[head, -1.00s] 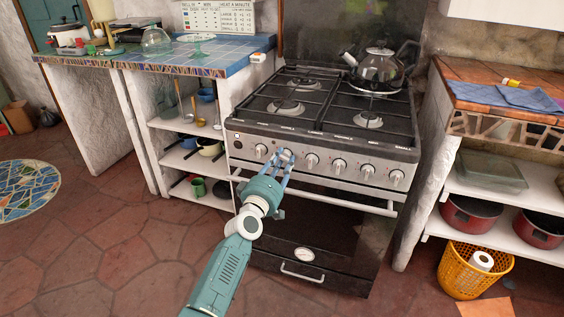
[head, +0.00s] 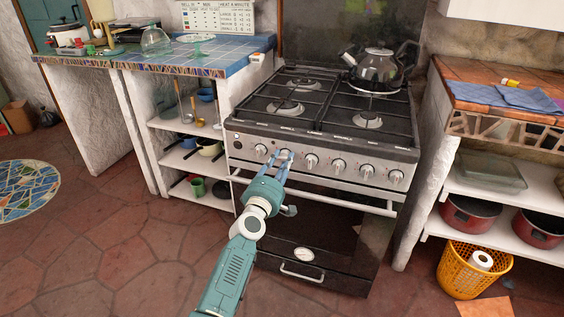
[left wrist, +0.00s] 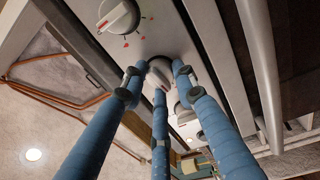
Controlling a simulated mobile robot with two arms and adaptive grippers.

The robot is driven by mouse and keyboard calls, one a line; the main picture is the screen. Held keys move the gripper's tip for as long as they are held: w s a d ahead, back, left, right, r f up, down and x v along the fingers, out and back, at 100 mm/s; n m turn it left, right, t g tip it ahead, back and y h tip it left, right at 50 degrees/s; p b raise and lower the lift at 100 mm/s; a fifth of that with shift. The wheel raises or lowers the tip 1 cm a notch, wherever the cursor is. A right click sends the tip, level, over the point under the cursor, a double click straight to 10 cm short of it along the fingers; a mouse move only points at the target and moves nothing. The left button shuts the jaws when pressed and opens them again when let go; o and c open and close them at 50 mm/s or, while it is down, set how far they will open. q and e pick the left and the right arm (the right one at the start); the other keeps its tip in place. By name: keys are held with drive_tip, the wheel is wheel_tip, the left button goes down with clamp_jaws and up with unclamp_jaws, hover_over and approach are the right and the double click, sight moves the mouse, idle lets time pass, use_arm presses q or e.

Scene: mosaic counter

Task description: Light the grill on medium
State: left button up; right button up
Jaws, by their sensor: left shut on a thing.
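The stove (head: 320,140) has a grey front panel with a row of several round control knobs. My left gripper (head: 283,160) is shut on the second knob from the left. In the left wrist view this gripped knob (left wrist: 160,72) sits between the blue fingers, which partly cover it. A neighbouring knob (left wrist: 118,15) shows there with a white grip bar and red marks around it. The gripped knob's own marks are too hidden to read. The leftmost knob (head: 261,150) and the third knob (head: 311,161) are free. My right gripper is not in view.
A kettle (head: 378,68) stands on the back right burner. The oven handle (head: 345,202) runs below the knobs, under my left gripper. Counters flank the stove: blue tiles (head: 225,58) on the left, brown tiles with a blue cloth (head: 515,98) on the right.

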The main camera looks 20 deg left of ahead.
use_arm(q)
drive_tip(key=shift+d+f, duration=0.1)
drive_tip(key=shift+f, duration=0.15)
drive_tip(key=o, duration=1.1)
drive_tip(key=shift+s, duration=0.1)
drive_tip(key=shift+o, duration=0.2)
drive_tip(key=s, duration=1.2)
drive_tip(key=shift+f, duration=0.3)
clamp_jaws()
